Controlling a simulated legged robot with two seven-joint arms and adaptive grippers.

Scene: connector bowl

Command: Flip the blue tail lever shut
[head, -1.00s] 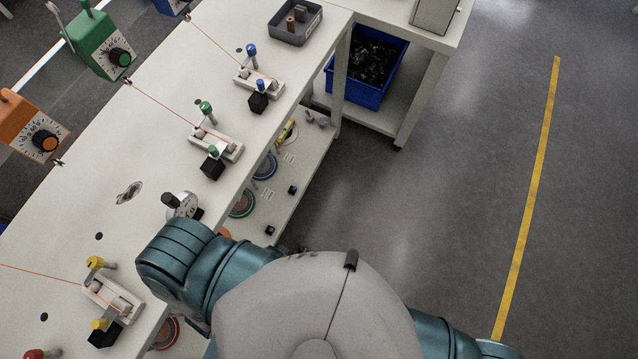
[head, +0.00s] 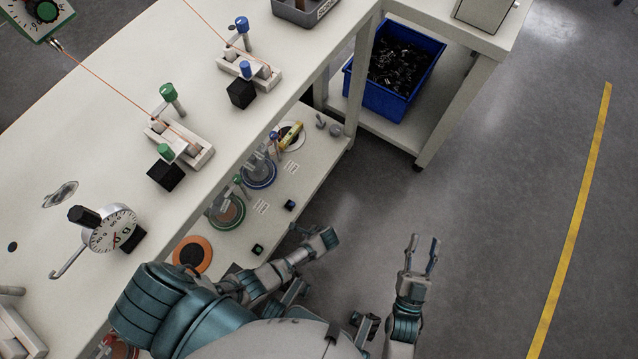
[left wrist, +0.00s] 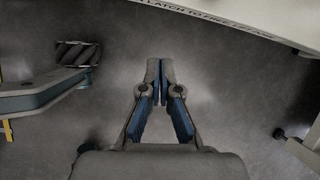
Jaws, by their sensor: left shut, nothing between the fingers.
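The blue-marked fixture is a pale base (head: 262,74) on the bench, with an orange line running to it. It has two blue-capped levers: a taller one standing up at its far end (head: 242,25) and a shorter one at its near end (head: 245,69), above a black block (head: 241,93). I cannot tell their exact angles. My left gripper (head: 327,238) is beside the lower shelf, well away from the fixture; in the left wrist view (left wrist: 160,68) it is shut and empty. My right gripper (head: 423,248) is open and empty above the floor.
A similar green-capped fixture (head: 190,147) and a dial gauge (head: 110,229) stand nearer on the bench. Discs and small parts lie on the lower shelf (head: 312,150). A blue bin (head: 385,101) stands under the side table. The floor at right is clear.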

